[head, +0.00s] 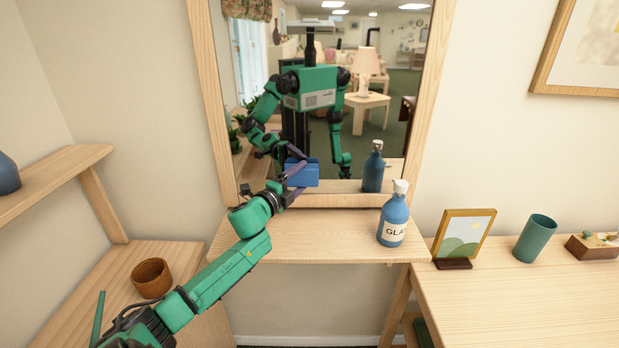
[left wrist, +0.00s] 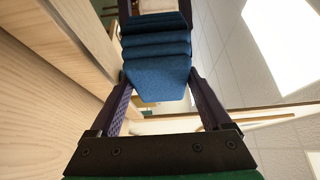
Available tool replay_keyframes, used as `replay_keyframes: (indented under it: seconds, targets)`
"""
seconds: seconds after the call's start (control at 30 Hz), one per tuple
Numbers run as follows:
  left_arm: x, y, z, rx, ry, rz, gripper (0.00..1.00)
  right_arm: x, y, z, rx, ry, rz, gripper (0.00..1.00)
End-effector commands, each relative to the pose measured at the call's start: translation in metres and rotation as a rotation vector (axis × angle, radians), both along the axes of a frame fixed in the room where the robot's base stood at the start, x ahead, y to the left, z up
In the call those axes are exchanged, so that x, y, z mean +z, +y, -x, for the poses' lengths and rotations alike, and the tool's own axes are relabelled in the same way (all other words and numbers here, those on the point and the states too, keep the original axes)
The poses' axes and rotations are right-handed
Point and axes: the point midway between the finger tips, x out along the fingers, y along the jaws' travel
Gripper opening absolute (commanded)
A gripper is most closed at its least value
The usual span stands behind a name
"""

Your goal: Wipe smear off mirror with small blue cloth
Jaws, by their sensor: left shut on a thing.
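The mirror (head: 395,95) stands in a light wood frame above a narrow wooden shelf. My left gripper (head: 291,182) is at the lower part of the glass, shut on the small blue cloth (head: 307,178). The cloth is folded in layers and sits between the two fingers, as the left wrist view (left wrist: 157,72) shows. It is at or very close to the glass; I cannot tell whether it touches. I cannot make out a smear; the cloth and gripper hide part of the glass. My right gripper is not directly in view; my right arm shows only as a reflection hanging down.
A blue spray-type bottle (head: 394,215) with a label stands on the shelf (head: 310,240), right of my left gripper. A picture frame (head: 463,237) and teal cup (head: 535,238) stand on the right table. A woven basket (head: 152,279) sits left of my arm.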

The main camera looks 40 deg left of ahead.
Motion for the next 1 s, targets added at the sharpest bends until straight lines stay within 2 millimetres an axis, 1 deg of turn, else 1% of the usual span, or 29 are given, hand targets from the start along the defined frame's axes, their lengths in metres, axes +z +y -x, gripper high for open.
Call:
replay_keyframes:
  seconds: [0.07,0.33,0.47,0.8,0.9,1.0]
  targets:
    - [0.0,0.004,0.003,0.002,0.001,0.0,0.37,0.001,0.0,0.0,0.0,0.0,0.0,0.5]
    - [0.0,0.003,0.004,0.0,0.0,0.001,0.37,0.002,0.0,0.0,0.0,0.0,0.0,0.5]
    - [0.001,-0.005,0.013,-0.002,0.002,0.004,0.37,0.009,0.0,0.0,0.0,0.0,0.0,0.5]
    - [0.001,-0.03,0.047,-0.001,0.001,0.004,0.37,0.026,0.0,0.0,0.0,0.0,0.0,0.5]
    - [0.001,-0.033,0.051,-0.001,0.0,0.002,0.37,0.027,0.0,0.0,0.0,0.0,0.0,0.5]
    - [0.0,-0.033,0.051,-0.001,0.0,0.0,0.37,0.026,0.0,0.0,0.0,0.0,0.0,0.5]
